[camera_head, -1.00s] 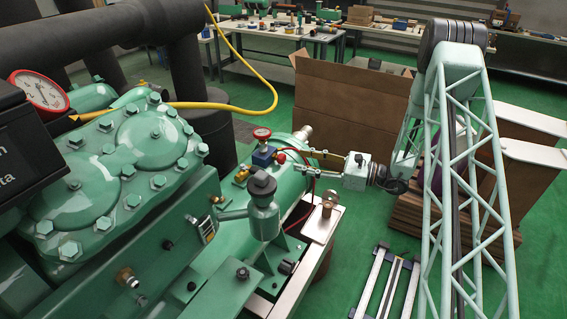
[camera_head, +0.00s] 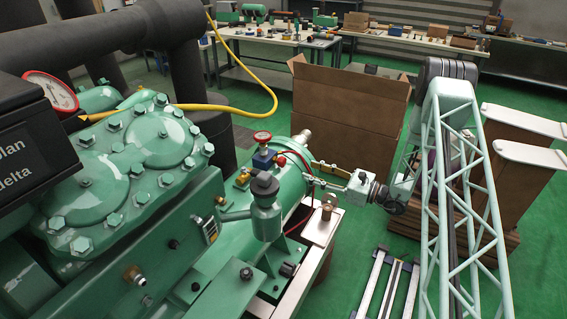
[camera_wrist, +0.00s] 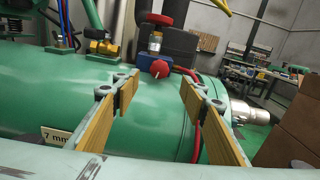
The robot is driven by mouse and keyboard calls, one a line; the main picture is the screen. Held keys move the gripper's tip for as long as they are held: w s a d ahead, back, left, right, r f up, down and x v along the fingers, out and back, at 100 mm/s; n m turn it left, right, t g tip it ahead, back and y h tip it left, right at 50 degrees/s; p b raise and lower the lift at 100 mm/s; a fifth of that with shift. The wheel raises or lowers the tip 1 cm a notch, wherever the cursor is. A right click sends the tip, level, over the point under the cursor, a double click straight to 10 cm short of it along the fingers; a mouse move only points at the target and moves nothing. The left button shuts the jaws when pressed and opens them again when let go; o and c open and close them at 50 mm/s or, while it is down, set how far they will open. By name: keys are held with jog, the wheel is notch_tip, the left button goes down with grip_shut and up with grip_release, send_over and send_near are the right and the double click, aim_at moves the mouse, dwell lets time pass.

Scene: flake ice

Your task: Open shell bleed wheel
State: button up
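A small red knob (camera_head: 281,160) sits on the side of a blue valve block (camera_head: 263,157) on the green shell; which part is the shell bleed wheel I cannot tell for sure. In the wrist view the red knob (camera_wrist: 160,68) faces me, with a larger red-rimmed round part (camera_wrist: 159,19) above it on a clear and brass stem. That upper part also shows in the head view (camera_head: 262,136). My gripper (camera_head: 310,172) is open and empty, to the right of the knob and apart from it. In the wrist view its yellow-padded fingers (camera_wrist: 160,88) stand on either side of the knob.
Brass fittings (camera_wrist: 103,45) and a red hose (camera_wrist: 195,130) lie close to the block. A cardboard box (camera_head: 345,105) stands behind my gripper.

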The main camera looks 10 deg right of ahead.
aim_at(285, 162)
jog(key=shift+a, duration=0.1)
jog(key=shift+b+x, duration=0.9)
jog(key=shift+x, duration=5.85)
jog(key=c, duration=0.9)
